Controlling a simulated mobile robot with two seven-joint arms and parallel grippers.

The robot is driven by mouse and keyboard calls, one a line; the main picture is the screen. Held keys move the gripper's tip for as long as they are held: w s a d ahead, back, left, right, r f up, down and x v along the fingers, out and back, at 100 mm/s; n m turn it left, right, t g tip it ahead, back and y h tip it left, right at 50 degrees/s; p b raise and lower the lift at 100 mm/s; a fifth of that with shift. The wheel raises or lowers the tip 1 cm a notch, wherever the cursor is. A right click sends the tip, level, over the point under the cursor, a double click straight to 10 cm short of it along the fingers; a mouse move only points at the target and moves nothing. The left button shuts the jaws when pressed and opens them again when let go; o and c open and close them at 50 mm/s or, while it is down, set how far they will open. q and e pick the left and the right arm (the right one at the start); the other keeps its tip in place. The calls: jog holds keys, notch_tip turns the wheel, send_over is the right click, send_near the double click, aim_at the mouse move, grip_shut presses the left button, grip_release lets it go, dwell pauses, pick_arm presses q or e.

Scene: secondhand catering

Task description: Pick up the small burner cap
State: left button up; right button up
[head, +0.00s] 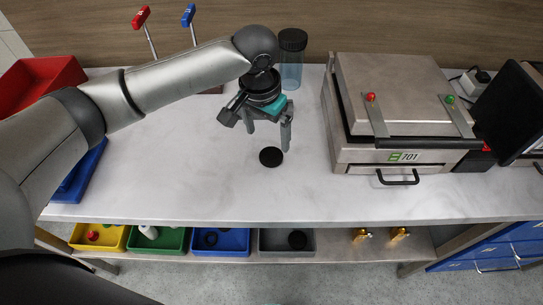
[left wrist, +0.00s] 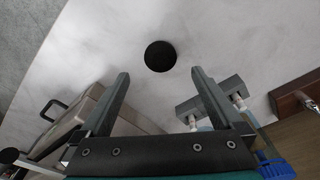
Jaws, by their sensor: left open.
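The small burner cap (head: 271,157) is a flat black disc lying on the pale worktop, near the middle of the head view. It also shows in the left wrist view (left wrist: 160,56), beyond the fingertips and midway between them. My left gripper (head: 268,138) is open and empty, above the worktop and just behind the cap in the head view. Its two fingers (left wrist: 160,75) stand wide apart in the left wrist view, and neither appears to touch the cap. My right gripper is not in view.
A metal press marked 701 (head: 396,110) stands to the right of the cap. A dark-lidded clear jar (head: 291,68) stands behind the gripper. A red bin (head: 40,85) is at the far left. Coloured trays (head: 172,251) sit on a lower shelf.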

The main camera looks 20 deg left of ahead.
aim_at(271, 155)
pick_arm(q)
jog(key=f, duration=0.2)
jog(key=w+f+b, duration=0.1)
jog(key=f, duration=0.5)
jog(key=shift+w+d+f+b, duration=0.1)
jog(key=shift+w+d+b, duration=0.05)
jog(key=shift+b, duration=0.15)
jog(key=c, duration=1.5)
